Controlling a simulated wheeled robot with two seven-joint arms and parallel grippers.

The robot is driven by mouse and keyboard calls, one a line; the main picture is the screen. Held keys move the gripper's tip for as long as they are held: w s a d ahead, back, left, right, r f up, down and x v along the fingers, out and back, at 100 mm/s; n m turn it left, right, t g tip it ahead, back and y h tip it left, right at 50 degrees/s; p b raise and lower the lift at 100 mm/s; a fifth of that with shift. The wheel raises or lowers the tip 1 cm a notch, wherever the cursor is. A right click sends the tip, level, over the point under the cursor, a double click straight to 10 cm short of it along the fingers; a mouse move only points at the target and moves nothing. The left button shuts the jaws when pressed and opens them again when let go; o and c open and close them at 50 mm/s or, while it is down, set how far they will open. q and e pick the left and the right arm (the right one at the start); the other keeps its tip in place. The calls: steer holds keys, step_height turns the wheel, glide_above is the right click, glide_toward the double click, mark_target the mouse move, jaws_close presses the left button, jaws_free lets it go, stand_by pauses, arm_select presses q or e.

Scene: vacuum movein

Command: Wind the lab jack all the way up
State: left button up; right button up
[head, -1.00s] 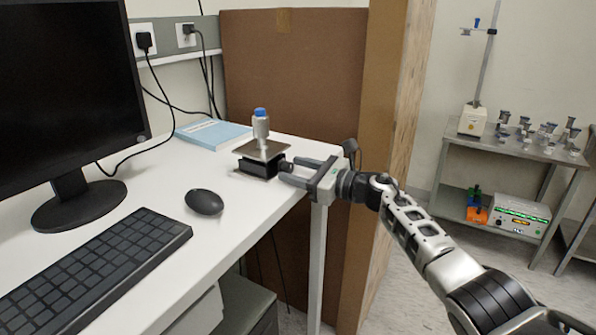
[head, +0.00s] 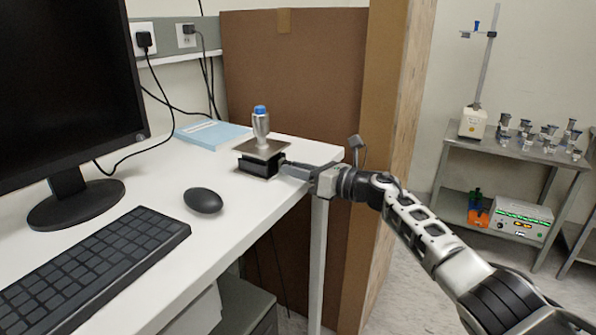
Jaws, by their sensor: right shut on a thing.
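The lab jack (head: 258,166) stands on the white desk near its right corner in the head view. It is low, with a flat metal top plate (head: 277,147) close above a black body. A metal vial with a blue cap (head: 261,126) stands upright on the plate. My right gripper (head: 288,168) reaches in from the right at the jack's right side, level with its body. It is shut on the jack's knob, which its fingers now hide. My left gripper is not in view.
A black mouse (head: 203,201), a keyboard (head: 88,268) and a monitor (head: 65,90) occupy the desk to the left. A blue book (head: 213,134) lies behind the jack. A brown partition (head: 290,90) rises behind the desk's right end.

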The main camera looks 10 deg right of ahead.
steer(key=o, duration=1)
steer(key=v, duration=1.6)
steer(key=shift+b, duration=0.3)
